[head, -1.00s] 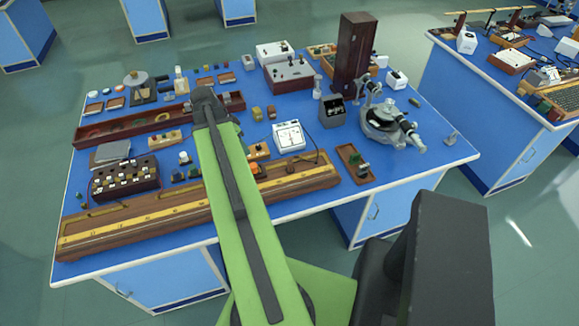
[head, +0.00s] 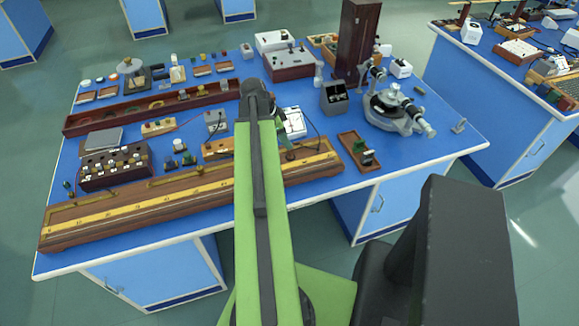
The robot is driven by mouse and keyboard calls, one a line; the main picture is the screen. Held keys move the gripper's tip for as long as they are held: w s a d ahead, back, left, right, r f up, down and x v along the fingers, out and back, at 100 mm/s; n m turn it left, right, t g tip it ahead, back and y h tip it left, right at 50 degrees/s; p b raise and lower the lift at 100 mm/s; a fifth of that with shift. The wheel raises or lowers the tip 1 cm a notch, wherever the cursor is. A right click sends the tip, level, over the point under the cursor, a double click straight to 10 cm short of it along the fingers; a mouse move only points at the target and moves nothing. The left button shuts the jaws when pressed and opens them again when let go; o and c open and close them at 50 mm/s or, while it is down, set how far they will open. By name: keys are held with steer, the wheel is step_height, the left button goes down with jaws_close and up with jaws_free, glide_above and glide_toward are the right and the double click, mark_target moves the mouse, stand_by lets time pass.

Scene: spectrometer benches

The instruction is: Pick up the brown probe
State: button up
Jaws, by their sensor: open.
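I cannot pick out the brown probe among the many small items on the blue bench (head: 400,172); it may be hidden behind my arm. My arm rises through the middle of the head view and reaches over the bench's front edge. A small green and dark part, apparently the lower end of my arm, shows just right of its upper link, near the white meter.
A long wooden rail (head: 110,218) lies along the front. The white meter (head: 295,122) is partly covered by my arm. A tall brown box (head: 358,40) and a spectrometer (head: 392,112) stand at right. A small brown tray (head: 352,147) lies nearer. Bare blue surface shows at right.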

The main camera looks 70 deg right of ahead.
mark_target(290, 153)
steer(key=shift+x, duration=0.9)
steer(key=b+x, duration=0.5)
steer(key=shift+a+f, duration=0.2)
steer(key=shift+f, duration=0.05)
steer(key=shift+r, duration=0.2)
jaws_close()
